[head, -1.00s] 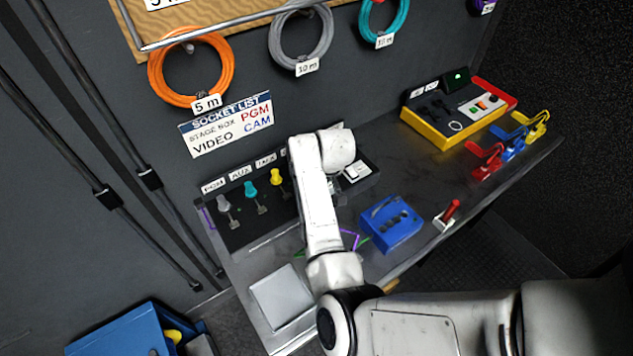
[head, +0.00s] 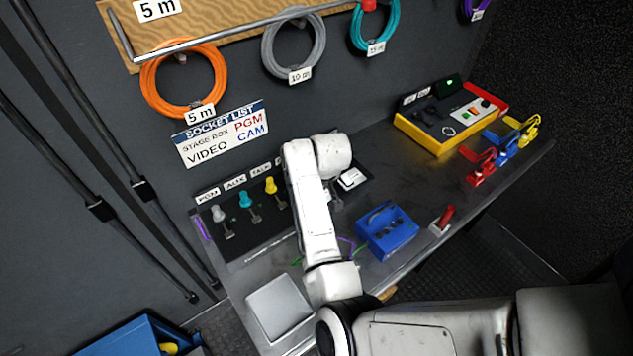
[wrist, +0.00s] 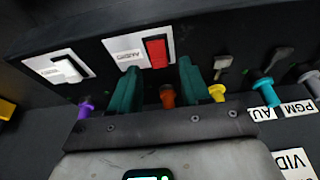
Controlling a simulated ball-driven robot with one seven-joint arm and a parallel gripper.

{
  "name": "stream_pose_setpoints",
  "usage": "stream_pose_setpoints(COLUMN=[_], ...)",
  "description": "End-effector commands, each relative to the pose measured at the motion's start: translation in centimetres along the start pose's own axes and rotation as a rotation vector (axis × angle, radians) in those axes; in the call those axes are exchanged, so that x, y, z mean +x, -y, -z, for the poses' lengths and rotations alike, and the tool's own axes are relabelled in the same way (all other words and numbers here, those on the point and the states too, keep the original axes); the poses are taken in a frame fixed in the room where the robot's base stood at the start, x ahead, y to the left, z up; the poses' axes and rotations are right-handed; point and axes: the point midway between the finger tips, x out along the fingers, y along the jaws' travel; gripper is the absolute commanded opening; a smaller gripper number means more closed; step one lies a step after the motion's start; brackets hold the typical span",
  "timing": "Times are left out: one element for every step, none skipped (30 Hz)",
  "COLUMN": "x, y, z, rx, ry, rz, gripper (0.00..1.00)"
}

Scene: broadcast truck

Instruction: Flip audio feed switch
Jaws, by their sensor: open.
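In the wrist view, a red rocker switch (wrist: 157,52) sits on a white plate with a small label (wrist: 127,55), which seems to read AUDIO upside down. My gripper (wrist: 156,72) is open, with its two green fingers apart and pointing at this plate. The red rocker shows between the fingertips; I cannot tell whether they touch anything. A white rocker switch (wrist: 68,69) on a similar plate is to the left, and it also shows in the head view (head: 351,179). In the head view, my wrist hides the red switch and my fingers.
An orange-brown plug (wrist: 167,96) shows between my fingers, with purple (wrist: 86,107) and yellow (wrist: 217,93) plugs beside them. On the desk are a blue box (head: 387,231), a red-handled lever (head: 445,217) and a yellow-sided console (head: 448,120). A grey pad (head: 279,306) lies front left.

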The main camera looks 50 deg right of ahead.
Motion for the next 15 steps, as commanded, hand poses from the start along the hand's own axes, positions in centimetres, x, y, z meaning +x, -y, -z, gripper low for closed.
stream_pose_setpoints(x=[-0.6, -1.1, -1.8, -2.4, -3.0, -3.8, -4.4, -5.0, -5.7, -6.2, -6.7, -7.3, -7.8, -8.1, -8.5], y=[0.0, 0.0, 0.0, 0.0, -0.1, 0.0, 0.0, 0.0, 0.0, 0.0, 0.0, 0.0, 0.0, 0.0, 0.0], z=[0.0, 0.0, 0.0, 0.0, 0.0, 0.0, 0.0, 0.0, 0.0, 0.0, 0.0, 0.0, 0.0, 0.0, 0.0], rx=[-0.001, -0.001, -0.001, 0.0, 0.001, 0.001, 0.0, 0.001, 0.001, 0.001, 0.001, 0.001, 0.001, 0.0, 0.001], ry=[-0.003, -0.004, -0.004, -0.004, -0.005, -0.005, -0.004, -0.005, -0.005, -0.004, -0.004, -0.004, -0.003, -0.003, -0.002], rz=[-0.002, -0.002, -0.002, -0.001, -0.002, -0.002, -0.001, -0.001, -0.001, -0.001, -0.001, 0.0, 0.0, 0.0, 0.0], gripper=[0.47, 0.47, 0.47, 0.47, 0.47, 0.47, 0.47, 0.47, 0.47, 0.47, 0.47, 0.47, 0.47, 0.47, 0.47])
